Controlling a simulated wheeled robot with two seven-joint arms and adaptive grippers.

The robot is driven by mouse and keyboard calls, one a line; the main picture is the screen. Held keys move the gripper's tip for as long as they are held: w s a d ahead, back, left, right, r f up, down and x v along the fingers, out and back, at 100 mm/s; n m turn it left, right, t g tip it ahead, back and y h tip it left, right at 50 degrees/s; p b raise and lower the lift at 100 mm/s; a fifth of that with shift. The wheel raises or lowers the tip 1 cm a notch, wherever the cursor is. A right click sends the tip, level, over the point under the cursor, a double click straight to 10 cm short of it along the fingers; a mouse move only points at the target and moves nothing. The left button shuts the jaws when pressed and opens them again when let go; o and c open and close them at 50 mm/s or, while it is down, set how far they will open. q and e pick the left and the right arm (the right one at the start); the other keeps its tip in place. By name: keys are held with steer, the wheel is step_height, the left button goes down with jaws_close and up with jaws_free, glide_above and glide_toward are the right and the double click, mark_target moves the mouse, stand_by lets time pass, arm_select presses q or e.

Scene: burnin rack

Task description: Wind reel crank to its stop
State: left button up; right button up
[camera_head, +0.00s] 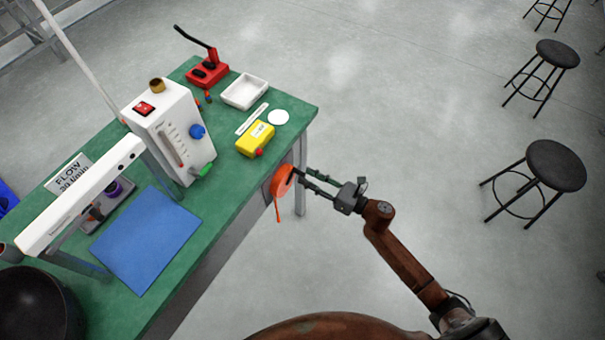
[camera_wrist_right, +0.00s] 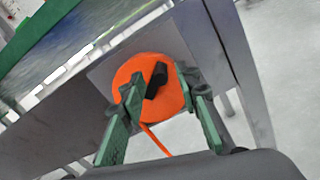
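An orange reel (camera_head: 281,182) is mounted on the front side of the green-topped bench, with an orange strip hanging below it. It also shows in the right wrist view (camera_wrist_right: 160,113), on a grey plate. A black crank handle (camera_wrist_right: 157,80) sits on the reel's face, tilted. My right gripper (camera_head: 304,177) is at the reel's face, coming from the right. In the right wrist view its two green fingers are apart, with the crank handle between them. A gap seems to show beside the handle; contact is hard to tell. My left gripper is not in view.
The bench (camera_head: 225,190) carries a yellow box (camera_head: 254,139), a white tray (camera_head: 244,91), a red lever device (camera_head: 207,71), a white flow unit (camera_head: 165,130) and a blue mat (camera_head: 146,240). Black stools (camera_head: 556,165) stand at the right.

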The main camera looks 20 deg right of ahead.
steer(key=shift+x, duration=1.3)
steer(key=shift+c, duration=0.5)
jaws_close()
